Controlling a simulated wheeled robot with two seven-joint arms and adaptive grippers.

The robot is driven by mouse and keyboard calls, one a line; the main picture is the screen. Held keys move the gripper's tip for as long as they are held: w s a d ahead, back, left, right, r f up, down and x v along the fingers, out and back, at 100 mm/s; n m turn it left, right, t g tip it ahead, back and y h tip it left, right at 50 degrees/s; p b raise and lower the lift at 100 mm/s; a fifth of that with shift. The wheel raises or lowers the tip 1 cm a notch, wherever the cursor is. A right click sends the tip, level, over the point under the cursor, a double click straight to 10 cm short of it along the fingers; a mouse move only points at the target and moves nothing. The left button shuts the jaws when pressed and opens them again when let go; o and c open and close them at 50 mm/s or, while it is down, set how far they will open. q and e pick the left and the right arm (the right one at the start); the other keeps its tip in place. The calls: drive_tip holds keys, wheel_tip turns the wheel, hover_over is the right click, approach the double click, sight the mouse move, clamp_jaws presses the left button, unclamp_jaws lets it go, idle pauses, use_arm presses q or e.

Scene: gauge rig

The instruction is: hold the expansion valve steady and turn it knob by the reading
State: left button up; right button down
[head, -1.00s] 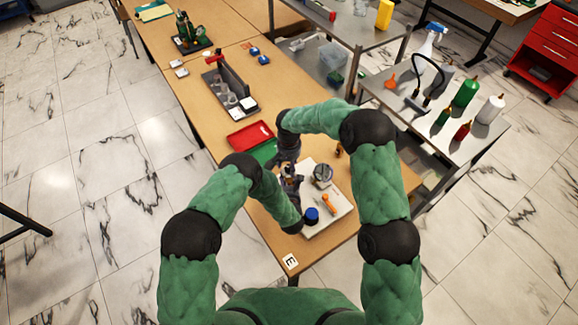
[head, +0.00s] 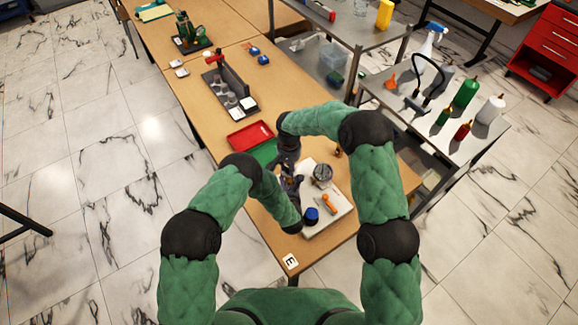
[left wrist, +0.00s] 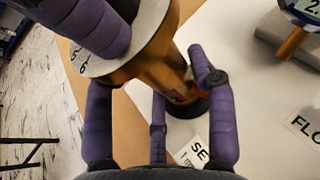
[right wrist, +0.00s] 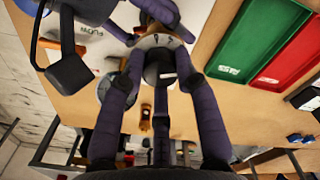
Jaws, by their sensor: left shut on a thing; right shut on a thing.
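The expansion valve shows in the left wrist view as a brass-coloured body (left wrist: 155,70) on a dark round foot, with a white numbered dial disc (left wrist: 145,38) above. My left gripper (left wrist: 160,88) is shut on the valve body, its purple fingers around it. My right gripper (right wrist: 160,62) is shut on the dark grey knob (right wrist: 157,76), next to the white disc. In the head view my right gripper (head: 288,161) is above my left gripper (head: 291,186), and the arms mostly hide the valve. The round gauge (head: 322,174) stands beside it; its full reading is not legible.
The white board (head: 340,205) carries a blue round part (head: 311,215) and an orange-handled part (head: 328,203). A red tray (head: 250,135) and a green tray (head: 264,152) lie close behind the grippers. The table's left front is clear.

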sight(289, 167)
drive_tip(key=n, duration=1.1)
idle(0.3)
drive_tip(key=shift+n, duration=0.3)
drive_tip(key=c, duration=0.9)
unclamp_jaws()
wheel_tip(289, 167, up, 12)
